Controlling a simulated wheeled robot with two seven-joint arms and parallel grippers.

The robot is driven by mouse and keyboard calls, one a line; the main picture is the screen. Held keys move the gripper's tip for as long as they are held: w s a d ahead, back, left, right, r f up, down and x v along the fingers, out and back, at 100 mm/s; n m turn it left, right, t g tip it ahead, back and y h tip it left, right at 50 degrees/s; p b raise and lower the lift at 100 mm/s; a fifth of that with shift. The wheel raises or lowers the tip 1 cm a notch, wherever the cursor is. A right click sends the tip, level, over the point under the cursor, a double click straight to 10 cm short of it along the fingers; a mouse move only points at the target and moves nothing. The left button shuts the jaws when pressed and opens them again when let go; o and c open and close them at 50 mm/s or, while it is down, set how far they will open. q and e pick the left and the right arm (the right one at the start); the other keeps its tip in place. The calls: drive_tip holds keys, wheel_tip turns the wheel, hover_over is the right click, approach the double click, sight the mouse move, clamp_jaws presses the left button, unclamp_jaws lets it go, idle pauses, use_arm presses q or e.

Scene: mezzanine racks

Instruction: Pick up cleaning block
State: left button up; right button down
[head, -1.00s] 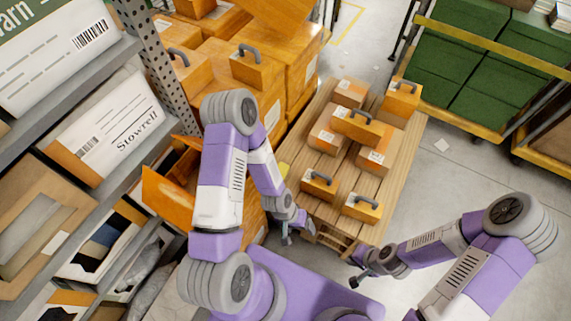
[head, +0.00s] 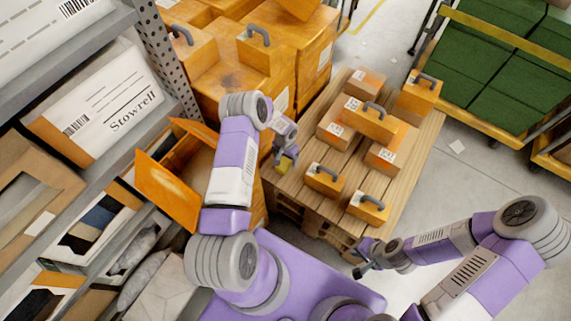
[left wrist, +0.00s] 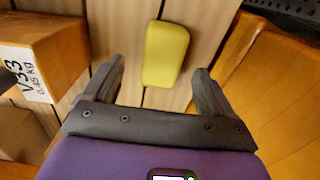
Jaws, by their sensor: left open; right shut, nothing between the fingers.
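The cleaning block is a yellow, round-edged block (left wrist: 166,52) lying on the pallet's wooden slats in the left wrist view. In the head view a small yellow patch of it (head: 283,167) shows at my left gripper (head: 287,158), which partly hides it. My left gripper is open and empty; in the left wrist view its two fingers (left wrist: 157,78) point at the block, one to each side, with the block a little beyond and between them. Whether they are level with it I cannot tell. My right gripper (head: 362,268) is shut and empty, low beside the pallet's front corner.
The pallet (head: 300,200) holds several orange handled weights, one (head: 325,180) near my left gripper; a labelled one (left wrist: 45,60) stands left of the fingers. Orange boxes (head: 240,80) are stacked behind, close to the arm. An open orange box (head: 170,185) and shelves are left.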

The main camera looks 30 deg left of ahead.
sight(285, 162)
use_arm(q)
wheel_tip(285, 162, down, 5)
drive_tip(key=shift+a+b, duration=0.15)
drive_tip(key=shift+b, duration=0.8)
drive_tip(key=shift+r, duration=0.1)
drive_tip(key=c, duration=1.1)
wheel_tip(285, 162, up, 10)
drive_tip(key=p, duration=0.3)
